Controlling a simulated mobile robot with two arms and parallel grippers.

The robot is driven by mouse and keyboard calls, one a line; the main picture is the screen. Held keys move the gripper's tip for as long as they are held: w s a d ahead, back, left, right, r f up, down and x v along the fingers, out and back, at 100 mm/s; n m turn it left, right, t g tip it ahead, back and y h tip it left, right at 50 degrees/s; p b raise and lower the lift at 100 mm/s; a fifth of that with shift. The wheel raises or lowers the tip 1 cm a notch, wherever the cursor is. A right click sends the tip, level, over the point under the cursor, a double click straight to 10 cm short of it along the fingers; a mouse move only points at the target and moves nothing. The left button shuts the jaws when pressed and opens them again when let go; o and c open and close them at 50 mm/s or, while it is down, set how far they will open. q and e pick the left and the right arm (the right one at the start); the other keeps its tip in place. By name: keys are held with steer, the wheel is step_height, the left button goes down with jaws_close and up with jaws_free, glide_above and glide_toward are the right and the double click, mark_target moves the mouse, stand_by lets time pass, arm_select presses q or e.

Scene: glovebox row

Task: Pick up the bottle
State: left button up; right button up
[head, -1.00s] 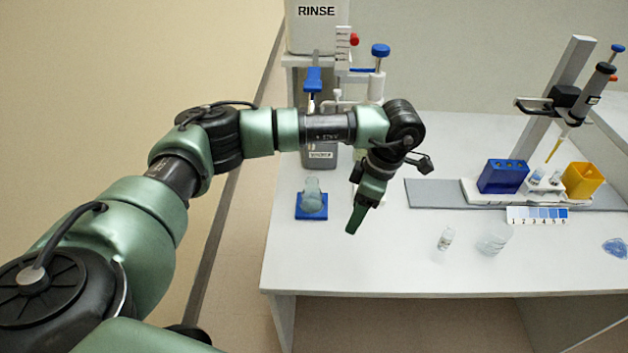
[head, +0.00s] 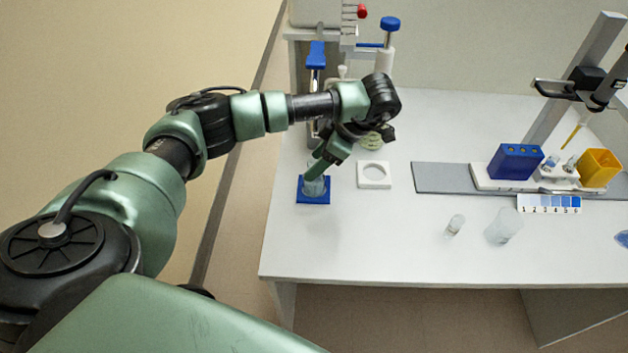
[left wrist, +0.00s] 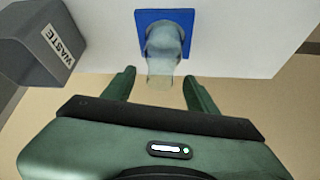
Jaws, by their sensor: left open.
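A translucent, pale blue-grey bottle (head: 315,187) stands on a blue square pad (head: 302,201) near the left side of the bench. It also shows in the left wrist view (left wrist: 164,45), its neck pointing toward my gripper, with the pad (left wrist: 143,17) under it. My left gripper (head: 314,172) is open at the bottle, covering part of it in the head view. In the left wrist view the two fingers (left wrist: 159,86) stand apart, one on each side of the bottle's top end, with gaps visible. My right gripper is not in view.
A grey WASTE container (left wrist: 36,45) stands close by. A white holder with a round recess (head: 374,183) lies right of the pad. A small vial (head: 454,225) and a clear beaker (head: 503,227) stand further right. The front bench is mostly clear.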

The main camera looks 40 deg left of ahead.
arm_select(q)
jaws_close()
steer(key=shift+r, duration=0.2)
stand_by(0.3)
